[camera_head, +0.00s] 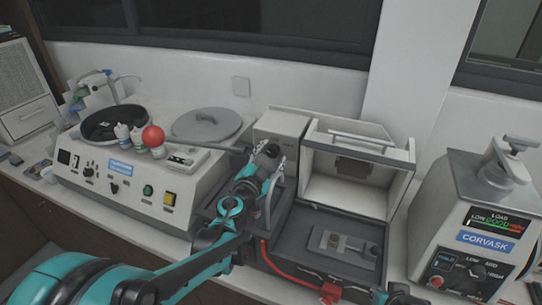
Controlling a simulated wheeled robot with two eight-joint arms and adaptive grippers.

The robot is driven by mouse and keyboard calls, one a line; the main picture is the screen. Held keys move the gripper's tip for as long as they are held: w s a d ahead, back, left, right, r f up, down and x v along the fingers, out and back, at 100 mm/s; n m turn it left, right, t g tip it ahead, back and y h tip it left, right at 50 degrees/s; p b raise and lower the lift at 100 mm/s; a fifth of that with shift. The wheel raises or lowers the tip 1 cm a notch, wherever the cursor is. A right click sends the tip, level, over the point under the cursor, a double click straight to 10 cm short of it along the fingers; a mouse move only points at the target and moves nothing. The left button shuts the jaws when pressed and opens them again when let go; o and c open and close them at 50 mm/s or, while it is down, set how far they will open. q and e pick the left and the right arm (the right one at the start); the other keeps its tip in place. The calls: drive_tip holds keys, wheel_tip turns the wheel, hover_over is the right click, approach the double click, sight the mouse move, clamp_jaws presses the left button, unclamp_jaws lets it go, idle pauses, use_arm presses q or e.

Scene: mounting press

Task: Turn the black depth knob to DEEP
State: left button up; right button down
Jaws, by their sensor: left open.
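My left gripper (268,152) reaches to the front of the grey box (281,127) left of the open chamber. Its fingers are open, one on each side of a dark round part at the box, which looks like a black knob. The gripper hides much of it, and I cannot tell whether the fingers touch it. No DEEP marking is legible, so I cannot read the setting.
The open light chamber (345,180) stands right of my gripper, with a tray block (343,245) before it. A red handle (330,291) juts out in front. The CORVASK machine (450,205) is at right, the polisher (125,185) with a red ball (153,136) at left.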

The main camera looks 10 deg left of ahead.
use_arm(q)
drive_tip(key=c, duration=1.2)
drive_tip(key=shift+o, duration=0.2)
